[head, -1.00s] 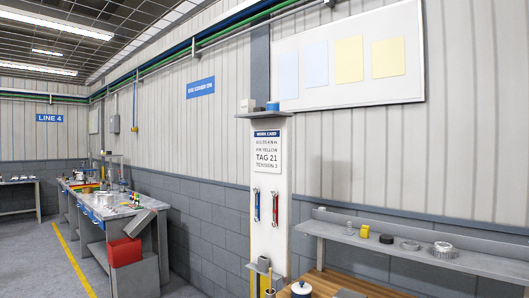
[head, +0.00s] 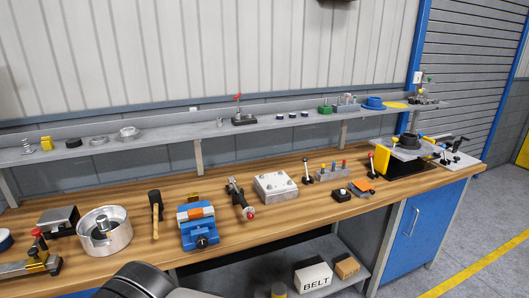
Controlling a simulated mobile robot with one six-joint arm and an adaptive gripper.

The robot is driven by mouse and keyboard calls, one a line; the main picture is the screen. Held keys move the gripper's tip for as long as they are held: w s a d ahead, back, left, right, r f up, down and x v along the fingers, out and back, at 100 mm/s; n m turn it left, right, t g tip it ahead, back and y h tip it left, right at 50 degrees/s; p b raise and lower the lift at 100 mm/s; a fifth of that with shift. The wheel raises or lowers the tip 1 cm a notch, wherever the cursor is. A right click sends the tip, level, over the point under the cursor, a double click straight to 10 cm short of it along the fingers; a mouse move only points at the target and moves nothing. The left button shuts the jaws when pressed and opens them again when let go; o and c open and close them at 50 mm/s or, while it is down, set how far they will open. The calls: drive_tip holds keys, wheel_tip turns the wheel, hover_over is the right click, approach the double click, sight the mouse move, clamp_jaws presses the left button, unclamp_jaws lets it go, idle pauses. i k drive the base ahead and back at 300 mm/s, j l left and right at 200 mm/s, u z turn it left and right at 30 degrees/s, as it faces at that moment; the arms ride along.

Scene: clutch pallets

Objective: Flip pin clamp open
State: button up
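No part is labelled pin clamp, and I cannot tell which one it is. Several clamp-like parts with coloured handles show in the head view. A red-knobbed clamp (head: 37,255) stands on the bench at the far left. A small red-handled clamp (head: 241,113) stands on the shelf. A black and metal hand tool with a red tip (head: 239,198) lies mid-bench. At the right end a fixture (head: 410,148) carries a black round part and several handles, one yellow and one red-knobbed nearby. Their open or shut state is too small to tell. My gripper is not in view.
The wooden bench (head: 330,217) holds a metal drum (head: 104,232), a hammer (head: 156,212), a blue vise (head: 197,225) and a metal block (head: 275,187). A grey shelf (head: 175,137) runs behind. A box marked BELT (head: 313,278) sits below. Open floor (head: 465,225) lies at right.

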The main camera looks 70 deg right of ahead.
sight(305, 160)
drive_tip(key=l+z, duration=0.2)
drive_tip(key=z, duration=0.2)
drive_tip(key=l+z, duration=0.25)
drive_tip(key=z, duration=0.15)
drive_tip(key=l+z, duration=0.25)
drive_tip(key=z, duration=0.2)
drive_tip(key=i+l+z, duration=0.1)
drive_tip(key=z, duration=0.3)
drive_tip(key=i+l+z, duration=0.15)
drive_tip(key=i+l, duration=0.2)
drive_tip(key=l, duration=0.25)
drive_tip(key=i+l+z, duration=0.15)
drive_tip(key=i+l, duration=0.2)
drive_tip(key=l, duration=0.25)
drive_tip(key=i+l+z, duration=0.15)
drive_tip(key=i+l, duration=0.25)
drive_tip(key=l, duration=0.15)
